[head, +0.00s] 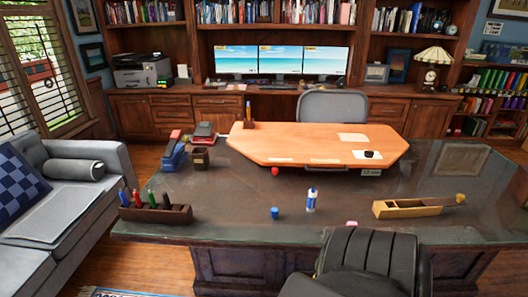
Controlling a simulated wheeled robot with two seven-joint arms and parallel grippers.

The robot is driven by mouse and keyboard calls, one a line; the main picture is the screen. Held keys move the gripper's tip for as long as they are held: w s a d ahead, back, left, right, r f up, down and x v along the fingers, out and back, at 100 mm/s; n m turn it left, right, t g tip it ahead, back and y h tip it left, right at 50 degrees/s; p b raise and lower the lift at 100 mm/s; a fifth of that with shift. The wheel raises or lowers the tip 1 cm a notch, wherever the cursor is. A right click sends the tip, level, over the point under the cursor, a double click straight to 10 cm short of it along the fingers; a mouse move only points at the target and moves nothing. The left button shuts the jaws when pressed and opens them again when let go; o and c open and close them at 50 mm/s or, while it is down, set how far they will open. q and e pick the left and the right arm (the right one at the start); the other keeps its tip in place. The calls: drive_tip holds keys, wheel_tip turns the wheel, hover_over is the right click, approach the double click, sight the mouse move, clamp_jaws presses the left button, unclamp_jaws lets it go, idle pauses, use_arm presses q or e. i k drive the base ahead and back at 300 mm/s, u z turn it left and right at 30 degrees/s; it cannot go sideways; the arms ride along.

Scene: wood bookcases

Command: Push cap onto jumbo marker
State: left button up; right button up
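A white and blue upright cylinder (312,199), which looks like the jumbo marker, stands on the dark desk top near its front middle. A small blue cylinder (275,213), which looks like the cap, stands on the desk to its left, apart from it. The details of both are too small to tell. Neither of my grippers is in view.
The dark desk (240,228) holds a dark marker holder (168,215) at left, a wooden plane-like block (408,208) at right and a small red object (275,171). A black chair (368,255) stands at the front. Desk space around the cylinders is clear.

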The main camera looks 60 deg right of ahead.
sight(311, 200)
drive_tip(key=z, duration=0.4)
drive_tip(key=i, duration=0.7)
drive_tip(key=z, duration=1.25)
drive_tip(key=i, duration=0.55)
drive_tip(key=z, duration=0.5)
